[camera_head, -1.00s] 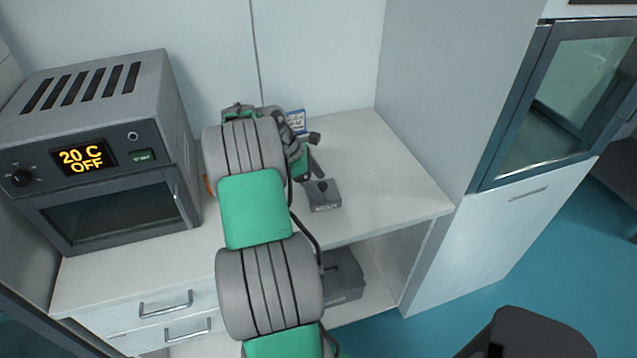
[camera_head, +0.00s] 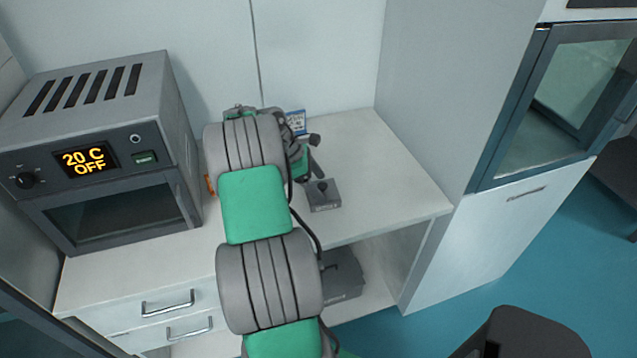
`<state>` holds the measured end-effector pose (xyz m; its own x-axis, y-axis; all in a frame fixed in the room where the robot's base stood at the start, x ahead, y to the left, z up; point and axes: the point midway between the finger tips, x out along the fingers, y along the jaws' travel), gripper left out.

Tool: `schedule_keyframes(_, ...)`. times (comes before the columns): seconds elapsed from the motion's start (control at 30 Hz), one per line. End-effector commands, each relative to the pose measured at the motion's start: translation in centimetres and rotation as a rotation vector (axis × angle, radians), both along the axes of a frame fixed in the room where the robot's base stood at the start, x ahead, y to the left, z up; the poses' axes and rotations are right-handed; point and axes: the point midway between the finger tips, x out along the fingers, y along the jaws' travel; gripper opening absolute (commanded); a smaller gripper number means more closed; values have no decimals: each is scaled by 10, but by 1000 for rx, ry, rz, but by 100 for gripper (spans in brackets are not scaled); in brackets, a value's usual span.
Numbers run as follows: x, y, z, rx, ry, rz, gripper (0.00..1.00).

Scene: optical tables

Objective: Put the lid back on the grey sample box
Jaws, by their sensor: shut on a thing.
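A small grey box (camera_head: 326,200) with a label on its front stands on the white counter, right of my arm. A dark knob shows at its top, and the top looks covered by a grey lid (camera_head: 323,187). I cannot tell whether the lid sits fully down. My gripper (camera_head: 318,174) reaches down to the knob from the upper left and is shut on it. Its fingertips are small and partly hidden by my wrist.
An oven (camera_head: 110,160) reading "20 C OFF" stands at left. A blue-and-white card (camera_head: 296,121) stands behind my wrist. A larger grey box (camera_head: 343,278) lies on the shelf below. The counter's right side (camera_head: 385,175) is clear, up to a tall cabinet wall.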

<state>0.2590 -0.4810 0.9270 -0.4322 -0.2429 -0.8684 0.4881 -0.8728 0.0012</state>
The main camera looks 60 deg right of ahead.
Motion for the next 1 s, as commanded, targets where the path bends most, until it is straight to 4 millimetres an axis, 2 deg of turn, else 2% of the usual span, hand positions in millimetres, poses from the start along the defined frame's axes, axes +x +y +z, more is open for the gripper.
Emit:
schedule_keyframes(0.13, 0, 0, 0, 0, 0, 0, 42)
schedule_keyframes(0.17, 0, 0, 0, 0, 0, 0, 84)
schedule_keyframes(0.37, 0, 0, 0, 0, 0, 0, 100)
schedule_keyframes(0.73, 0, 0, 1, 0, 0, 0, 100)
schedule_keyframes(1.0, 0, 0, 16, 0, 0, 0, 100)
